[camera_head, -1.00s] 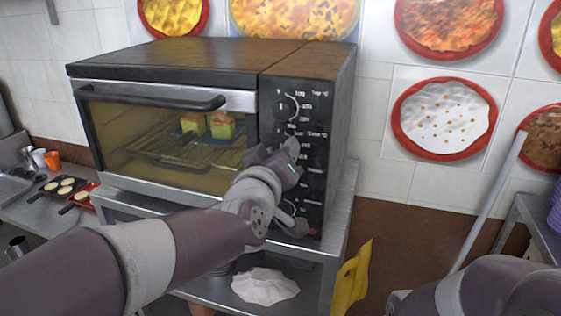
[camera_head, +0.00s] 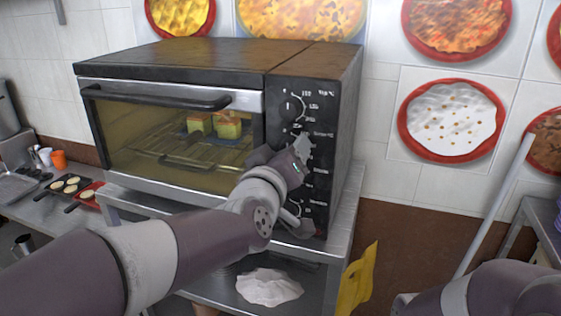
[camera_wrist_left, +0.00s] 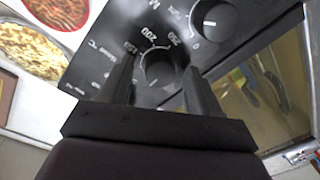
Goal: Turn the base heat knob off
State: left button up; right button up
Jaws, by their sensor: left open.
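The oven's black control panel (camera_head: 314,95) faces me with knobs in a column. In the left wrist view, a round dark knob (camera_wrist_left: 160,67) with a temperature scale around it sits between the fingers of my open left gripper (camera_wrist_left: 158,74). One finger stands on each side of the knob; I cannot tell whether they touch it. Another knob (camera_wrist_left: 213,19) with a white pointer line is beyond the right finger. In the head view, my left gripper (camera_head: 292,165) hides the middle of the panel. The upper knob (camera_head: 291,107) is clear. Which knob is base heat is not readable.
The oven (camera_head: 185,60) stands on a metal stand (camera_head: 345,225), with yellow-topped food behind its closed glass door. A yellow cloth-like piece (camera_head: 357,278) hangs at the stand's right. Small pans (camera_head: 68,187) lie on the left counter. My right arm shows at lower right.

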pick_arm(q)
jog(key=v, duration=1.2)
jog(key=shift+s, duration=0.25)
notch_tip(320, 180, down, 16)
jog(key=s+d+m+g, duration=0.2)
jog(key=s+m+g, duration=0.1)
jog(key=m+g, duration=0.4)
jog(key=s+a+f+n+g+y, duration=0.1)
jog(key=s+a+f+g+y, duration=0.1)
jog(key=a+f, duration=0.6)
jog(key=s+a+f+n+g+y, duration=0.2)
jog(key=s+a+f+g, duration=0.2)
jog(key=a+f, duration=0.5)
jog(key=g, duration=0.2)
jog(key=shift+s+g+y, duration=0.2)
jog(key=shift+g+y, duration=0.1)
jog(key=shift+y, duration=0.1)
